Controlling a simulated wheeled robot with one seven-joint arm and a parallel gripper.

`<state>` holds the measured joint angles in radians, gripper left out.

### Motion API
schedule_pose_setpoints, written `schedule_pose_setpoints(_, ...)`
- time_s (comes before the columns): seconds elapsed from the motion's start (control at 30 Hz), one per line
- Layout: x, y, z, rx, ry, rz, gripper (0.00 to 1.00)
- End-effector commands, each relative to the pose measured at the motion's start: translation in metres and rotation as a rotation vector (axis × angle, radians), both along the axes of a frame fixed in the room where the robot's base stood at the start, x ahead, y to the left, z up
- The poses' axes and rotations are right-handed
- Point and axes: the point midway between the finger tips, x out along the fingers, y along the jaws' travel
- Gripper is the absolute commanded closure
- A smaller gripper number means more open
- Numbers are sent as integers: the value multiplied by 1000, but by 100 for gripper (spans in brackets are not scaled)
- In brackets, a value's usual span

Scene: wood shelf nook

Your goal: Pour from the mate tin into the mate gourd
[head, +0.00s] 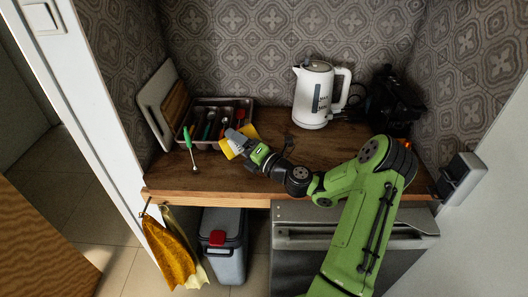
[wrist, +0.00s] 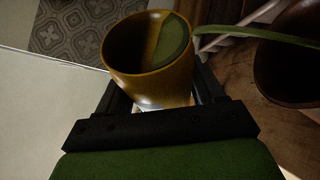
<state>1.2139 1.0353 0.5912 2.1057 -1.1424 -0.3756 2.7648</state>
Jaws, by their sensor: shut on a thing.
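My gripper (head: 240,143) is shut on the mustard-yellow mate tin (head: 228,150), above the left part of the counter. In the wrist view the tin (wrist: 150,75) sits between the dark fingers, its open mouth showing. Green matter (wrist: 173,42) lies against the right side inside it. The tin looks tilted in the head view. A dark brown round vessel, likely the mate gourd (wrist: 290,70), stands on the wood at the right of the wrist view, apart from the tin and partly cut off. I cannot make out the gourd in the head view.
A green-handled tool (head: 188,137) stands near a metal cutlery tray (head: 213,104); a green strip crosses the wrist view near the tin's rim. Boards (head: 160,103) lean at left. A white kettle (head: 313,94) and a black appliance (head: 385,100) stand at the back right.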

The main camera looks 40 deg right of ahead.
Motion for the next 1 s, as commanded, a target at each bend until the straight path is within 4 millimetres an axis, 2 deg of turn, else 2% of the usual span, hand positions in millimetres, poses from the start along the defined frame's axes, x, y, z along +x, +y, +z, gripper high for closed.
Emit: schedule_pose_setpoints(1.0, -1, -3, 6, 69, -14, 0, 70)
